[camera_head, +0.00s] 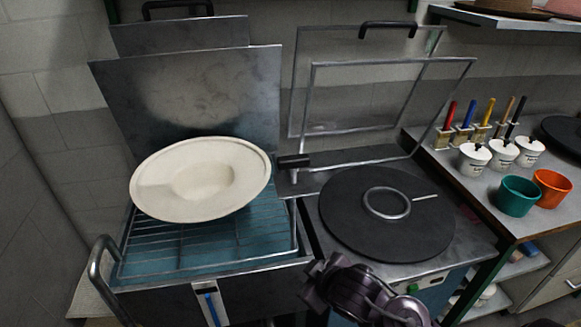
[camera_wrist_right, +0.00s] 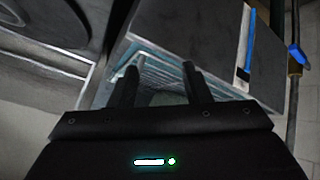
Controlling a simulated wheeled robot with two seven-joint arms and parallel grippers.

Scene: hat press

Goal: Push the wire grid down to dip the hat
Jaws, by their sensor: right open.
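The cream wide-brimmed hat (camera_head: 160,190) lies on the wire grid (camera_head: 180,262) over teal liquid in the metal tank (camera_head: 262,275). The hat is tilted in the picture and sits above the liquid. A grey bent handle (camera_head: 97,262) rises at the tank's left side. My right gripper (camera_head: 318,280) is by the tank's front right corner, apart from the hat. My left gripper is not in view.
A black round plate (camera_head: 350,225) with a metal ring stands right of the tank, below a raised frame. A raised metal lid (camera_head: 215,95) stands behind the hat. The right shelf holds white pots, a teal cup (camera_head: 516,197) and an orange cup (camera_head: 552,189).

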